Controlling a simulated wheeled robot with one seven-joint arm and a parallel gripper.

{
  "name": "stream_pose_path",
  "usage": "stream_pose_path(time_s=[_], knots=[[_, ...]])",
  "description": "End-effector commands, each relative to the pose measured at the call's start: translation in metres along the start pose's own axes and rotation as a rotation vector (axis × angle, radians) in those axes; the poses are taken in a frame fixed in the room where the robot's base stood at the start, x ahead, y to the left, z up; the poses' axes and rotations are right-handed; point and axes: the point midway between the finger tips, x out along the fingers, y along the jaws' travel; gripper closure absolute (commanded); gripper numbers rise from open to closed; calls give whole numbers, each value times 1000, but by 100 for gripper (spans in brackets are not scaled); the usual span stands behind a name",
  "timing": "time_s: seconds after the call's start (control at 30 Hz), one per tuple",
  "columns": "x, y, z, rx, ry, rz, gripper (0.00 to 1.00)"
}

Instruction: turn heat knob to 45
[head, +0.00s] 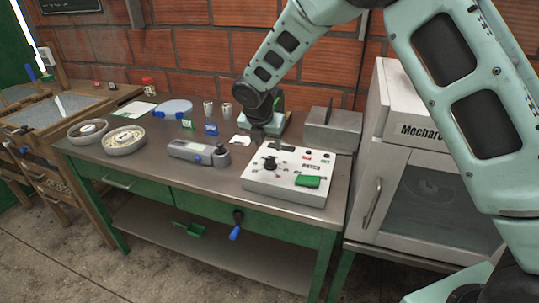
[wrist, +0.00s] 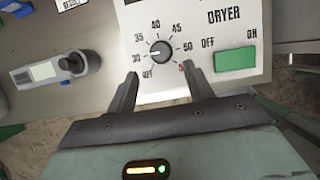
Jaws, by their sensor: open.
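The heat knob (wrist: 161,51) is a small round black knob on the white dryer panel (wrist: 250,75). Numbers from 30 to 50 run around it, with 45 at its upper right. I cannot clearly read where its pointer sits. My gripper (wrist: 160,75) is open and empty. Its two fingers lie on either side of the knob's near edge in the wrist view, apart from it. In the head view the knob (head: 270,164) stands at the left of the white control box (head: 262,188), with my gripper (head: 262,138) just behind and above it.
A green switch (wrist: 236,59) sits right of the knob, between OFF and ON. A grey handheld device (head: 198,152) lies left of the box. A grey metal block (head: 333,132) stands behind it, and a white oven-like cabinet (head: 405,190) stands to the right.

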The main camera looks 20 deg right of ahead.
Motion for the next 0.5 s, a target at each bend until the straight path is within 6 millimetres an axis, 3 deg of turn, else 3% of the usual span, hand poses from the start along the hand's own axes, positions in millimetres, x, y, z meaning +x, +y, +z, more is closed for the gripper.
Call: stream_pose_path(time_s=[0.2, 0.5], knots=[[44, -1, 0, 0, 1, -3, 48], [75, 0, 0, 1, -1, 0, 48]])
